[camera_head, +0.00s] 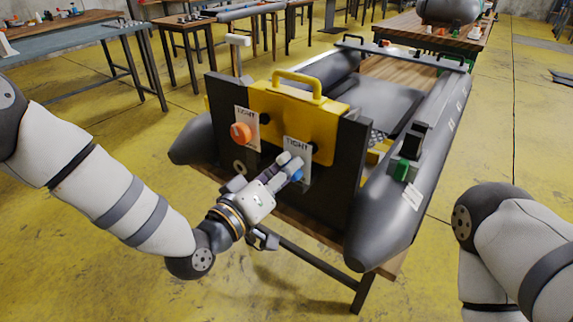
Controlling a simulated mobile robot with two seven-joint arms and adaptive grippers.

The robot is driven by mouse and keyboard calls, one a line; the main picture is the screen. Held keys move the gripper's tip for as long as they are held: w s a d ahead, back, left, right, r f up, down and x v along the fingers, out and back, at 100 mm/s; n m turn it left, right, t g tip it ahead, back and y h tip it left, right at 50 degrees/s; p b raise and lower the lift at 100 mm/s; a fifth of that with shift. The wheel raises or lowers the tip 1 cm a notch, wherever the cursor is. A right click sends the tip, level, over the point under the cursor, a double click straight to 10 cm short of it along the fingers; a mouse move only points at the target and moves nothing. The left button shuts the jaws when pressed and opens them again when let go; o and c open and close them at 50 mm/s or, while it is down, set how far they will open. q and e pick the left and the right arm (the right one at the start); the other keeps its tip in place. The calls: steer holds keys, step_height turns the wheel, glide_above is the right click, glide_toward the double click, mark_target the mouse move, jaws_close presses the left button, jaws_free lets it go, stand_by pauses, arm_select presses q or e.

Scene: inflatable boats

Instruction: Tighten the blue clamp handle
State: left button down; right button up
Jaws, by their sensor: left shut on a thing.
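The blue clamp handle (298,175) sits at the right side of the boat's dark transom, below a white label (297,149) reading "TIGHT". My left gripper (290,166) is at the blue handle, with its fingers shut on it and covering most of it. An orange clamp handle (240,132) sits to the left under a second "TIGHT" label (246,116). Both belong to a yellow bracket (282,100) with a top handle, seated over the transom. My right arm shows at the lower right, but its gripper is out of the picture.
The grey inflatable boat (395,215) rests on a wooden-topped table (290,215). A green and black fitting (401,168) stands on its right tube. Workbenches (80,48) stand at the back left. The yellow floor at the front left is clear.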

arm_select(q)
steer(key=m, duration=0.2)
steer(key=m+p, duration=0.1)
steer(key=m, duration=0.1)
steer(key=m+p, duration=0.1)
steer(key=m, duration=0.1)
steer(key=shift+r, duration=0.35)
steer(key=shift+f, duration=0.3)
steer(key=c, duration=1.1)
jaws_free()
arm_select(e)
steer(key=shift+w+r+t, duration=0.4)
steer(key=shift+w+r, duration=0.55)
steer(key=shift+r, duration=0.05)
